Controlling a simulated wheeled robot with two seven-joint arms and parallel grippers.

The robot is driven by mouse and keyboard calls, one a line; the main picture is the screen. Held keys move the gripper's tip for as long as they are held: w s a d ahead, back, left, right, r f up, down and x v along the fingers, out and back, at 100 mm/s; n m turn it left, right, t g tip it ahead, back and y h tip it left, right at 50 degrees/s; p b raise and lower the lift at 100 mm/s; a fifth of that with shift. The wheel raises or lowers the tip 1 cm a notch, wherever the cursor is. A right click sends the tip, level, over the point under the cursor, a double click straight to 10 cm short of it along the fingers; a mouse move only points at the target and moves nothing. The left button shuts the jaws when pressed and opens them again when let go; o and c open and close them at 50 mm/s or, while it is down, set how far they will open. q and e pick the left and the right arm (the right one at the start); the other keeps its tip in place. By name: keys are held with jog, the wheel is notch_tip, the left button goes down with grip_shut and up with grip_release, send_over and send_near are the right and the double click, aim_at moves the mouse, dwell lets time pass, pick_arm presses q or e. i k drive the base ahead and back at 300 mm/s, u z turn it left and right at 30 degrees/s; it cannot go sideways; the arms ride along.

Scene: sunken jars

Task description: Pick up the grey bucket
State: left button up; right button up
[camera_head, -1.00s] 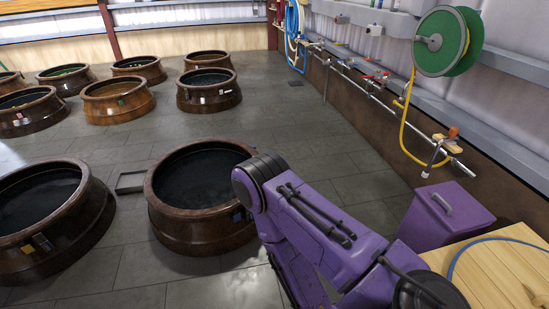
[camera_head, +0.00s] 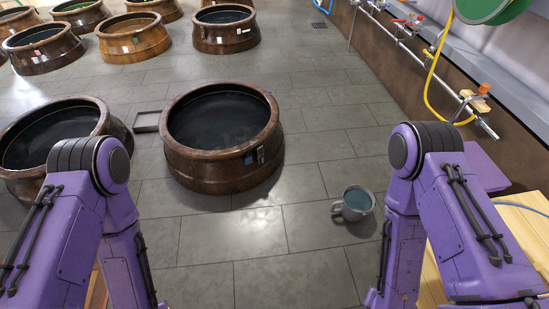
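A small grey bucket (camera_head: 355,204) stands on the tiled floor, to the right of the nearest big brown jar (camera_head: 222,137). It looks upright, with its open top facing up and a handle or spout on its left side. My purple left arm comes in from the left and my purple right arm from the right, close to the bucket's right side in the picture. Both forearms point down, and both grippers are out of view below the frame.
Several more brown jars stand to the left and at the back. A small dark frame (camera_head: 147,122) lies on the floor beside the nearest jar. A wooden surface (camera_head: 525,225) is at the right. Pipes and a yellow hose (camera_head: 433,75) run along the right wall. The floor in front is clear.

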aim_at(358, 201)
jog(key=z, duration=0.35)
jog(key=i, duration=0.4)
jog(key=z, duration=0.65)
jog(key=i, duration=1.3)
jog(key=u, duration=0.45)
